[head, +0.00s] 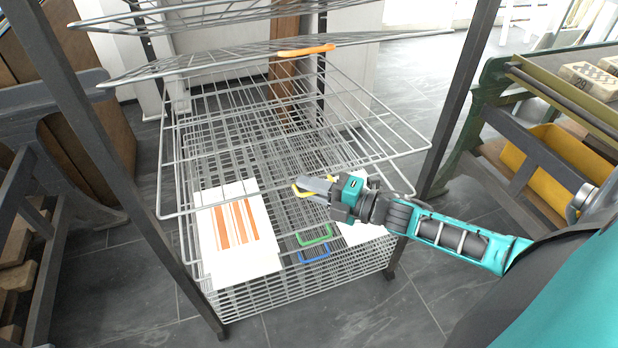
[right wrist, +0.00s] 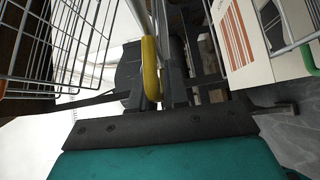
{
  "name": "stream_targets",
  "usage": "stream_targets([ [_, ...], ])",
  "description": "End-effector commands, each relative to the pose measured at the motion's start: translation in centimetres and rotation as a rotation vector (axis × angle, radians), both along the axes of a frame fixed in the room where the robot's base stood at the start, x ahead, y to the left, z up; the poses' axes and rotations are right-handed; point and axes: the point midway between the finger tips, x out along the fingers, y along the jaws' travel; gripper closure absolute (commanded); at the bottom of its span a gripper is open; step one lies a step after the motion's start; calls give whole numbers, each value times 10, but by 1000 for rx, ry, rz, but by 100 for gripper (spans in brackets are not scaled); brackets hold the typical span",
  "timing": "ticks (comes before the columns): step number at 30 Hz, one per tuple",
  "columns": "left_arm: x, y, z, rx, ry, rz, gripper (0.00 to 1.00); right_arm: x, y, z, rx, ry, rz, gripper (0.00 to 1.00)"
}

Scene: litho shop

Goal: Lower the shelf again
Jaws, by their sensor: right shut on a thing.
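The drying rack has wire shelves with coloured handles on their front edges. My right gripper (head: 308,188) is shut on the yellow handle (head: 296,190) of one wire shelf, in the middle of the rack's front. In the right wrist view the yellow handle (right wrist: 151,68) stands between the dark fingers. This shelf is tilted up above the lower shelves; its exact angle is hard to tell through the overlapping wires. A shelf with an orange handle (head: 306,51) is raised higher. My left gripper is not in view.
A white print with orange stripes (head: 235,230) lies on a lower shelf, with another sheet (head: 362,232) partly behind my gripper. Green (head: 314,237) and blue (head: 314,255) handles sit below. Dark rack posts (head: 108,160) flank the shelves. A green press with a yellow tray (head: 560,160) stands right.

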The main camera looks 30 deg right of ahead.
Motion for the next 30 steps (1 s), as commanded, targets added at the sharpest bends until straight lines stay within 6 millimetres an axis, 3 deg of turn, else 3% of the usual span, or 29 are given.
stream_targets([
  [1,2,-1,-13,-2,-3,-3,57,1,-1,-17,5,-4,-4,100],
  [3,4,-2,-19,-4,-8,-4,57,0,0,-32,4,-3,-4,100],
  [12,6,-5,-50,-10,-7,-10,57,-3,0,-85,5,0,-6,100],
  [26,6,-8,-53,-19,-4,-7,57,-6,1,-100,1,16,-7,100],
  [27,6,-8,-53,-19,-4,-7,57,-7,1,-100,2,18,-7,85],
  [30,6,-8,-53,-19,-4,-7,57,-7,1,-101,1,19,-5,75],
])
